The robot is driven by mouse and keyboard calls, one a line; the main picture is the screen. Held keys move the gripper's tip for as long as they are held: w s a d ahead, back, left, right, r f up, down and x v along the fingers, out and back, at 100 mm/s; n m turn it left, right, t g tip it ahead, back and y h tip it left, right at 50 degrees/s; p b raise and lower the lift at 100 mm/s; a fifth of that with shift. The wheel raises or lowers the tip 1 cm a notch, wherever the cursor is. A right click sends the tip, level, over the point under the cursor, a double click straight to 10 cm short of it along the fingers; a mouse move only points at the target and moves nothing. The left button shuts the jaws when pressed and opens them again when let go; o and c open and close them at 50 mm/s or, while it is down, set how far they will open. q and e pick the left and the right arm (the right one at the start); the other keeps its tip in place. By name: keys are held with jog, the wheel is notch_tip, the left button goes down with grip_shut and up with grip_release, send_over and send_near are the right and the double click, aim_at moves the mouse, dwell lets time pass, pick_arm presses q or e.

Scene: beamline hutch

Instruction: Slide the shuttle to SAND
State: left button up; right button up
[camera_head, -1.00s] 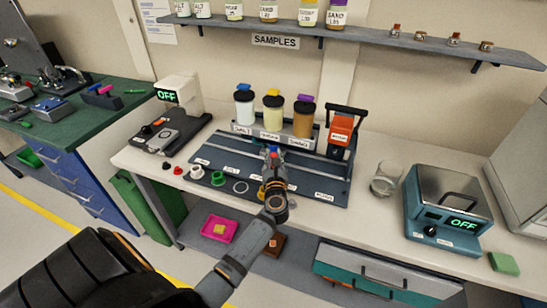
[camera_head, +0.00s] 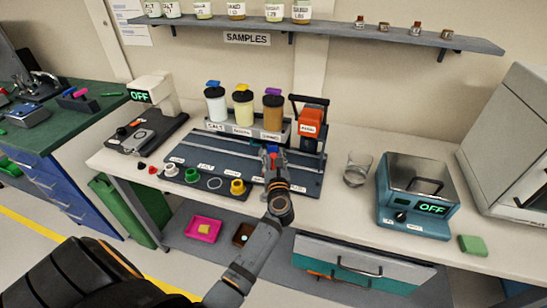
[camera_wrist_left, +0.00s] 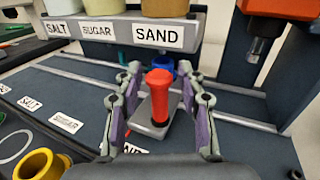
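The shuttle (camera_wrist_left: 158,128) is a grey carriage with an upright red knob (camera_wrist_left: 160,95) and a blue part behind it. It is on the rails of the dark dosing station (camera_head: 215,178), in front of the SAND label (camera_wrist_left: 157,36). My left gripper (camera_head: 272,153) is over the shuttle. In the left wrist view its fingers (camera_wrist_left: 162,98) stand on either side of the knob, with visible gaps, so it is open. The floor label nearest the shuttle is partly hidden by the left finger. My right gripper is not in view.
The orange press (camera_head: 310,122) stands right of the shuttle, its black frame rising beside the rails. Coloured rings, including a yellow one (camera_head: 237,187), lie along the bench's front left.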

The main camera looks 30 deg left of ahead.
pick_arm(q)
notch_tip(320, 180, up, 10)
dwell(0.6)
